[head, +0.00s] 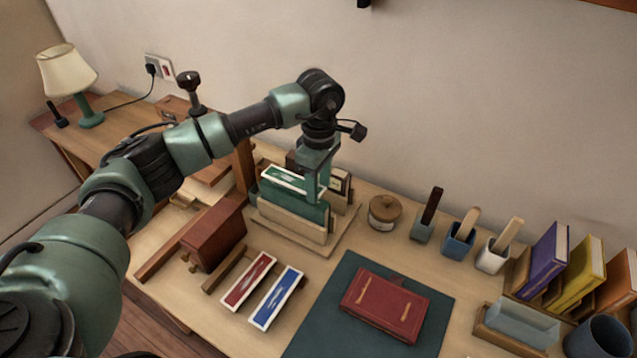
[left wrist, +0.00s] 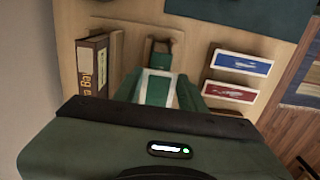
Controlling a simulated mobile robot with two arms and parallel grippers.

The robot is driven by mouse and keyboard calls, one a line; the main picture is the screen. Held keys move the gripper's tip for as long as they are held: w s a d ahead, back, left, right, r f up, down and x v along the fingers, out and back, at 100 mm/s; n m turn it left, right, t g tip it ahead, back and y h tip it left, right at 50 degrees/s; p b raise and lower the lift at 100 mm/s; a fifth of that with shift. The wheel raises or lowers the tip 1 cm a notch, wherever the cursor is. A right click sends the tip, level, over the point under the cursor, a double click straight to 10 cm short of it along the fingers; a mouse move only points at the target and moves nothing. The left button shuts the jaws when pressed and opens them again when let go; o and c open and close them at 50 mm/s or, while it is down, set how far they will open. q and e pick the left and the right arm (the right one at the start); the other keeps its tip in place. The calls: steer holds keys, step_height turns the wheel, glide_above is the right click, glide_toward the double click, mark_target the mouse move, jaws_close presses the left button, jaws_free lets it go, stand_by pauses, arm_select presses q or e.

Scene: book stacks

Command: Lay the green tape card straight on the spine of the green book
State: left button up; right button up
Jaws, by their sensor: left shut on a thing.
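The green tape card (head: 284,178), green with white edges, is between the fingers of my left gripper (head: 312,190), which is shut on it. The green book (head: 290,208) stands upright, spine up, in a wooden holder (head: 285,228). The card is over the book's top and runs roughly along it; I cannot tell whether it touches the spine. In the left wrist view the card (left wrist: 157,88) shows between the fingertips (left wrist: 158,92) and covers most of the spine beneath. My right gripper is not in view.
A brown book (left wrist: 92,66) stands close behind the green one. Red (head: 248,279) and blue (head: 277,296) tape cards lie in front. A red book (head: 385,304) lies on a dark green mat (head: 335,280). A lidded jar (head: 384,212) and brush cups stand to the right.

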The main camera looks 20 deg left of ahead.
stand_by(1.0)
arm_select(q)
steer(key=shift+b, duration=0.35)
steer(key=shift+f, duration=0.3)
stand_by(0.6)
steer(key=shift+f+b, duration=0.75)
steer(key=shift+b, duration=0.1)
stand_by(0.7)
steer(key=shift+f+b, duration=0.6)
steer(key=shift+f, duration=0.15)
stand_by(0.8)
steer(key=o, duration=1.4)
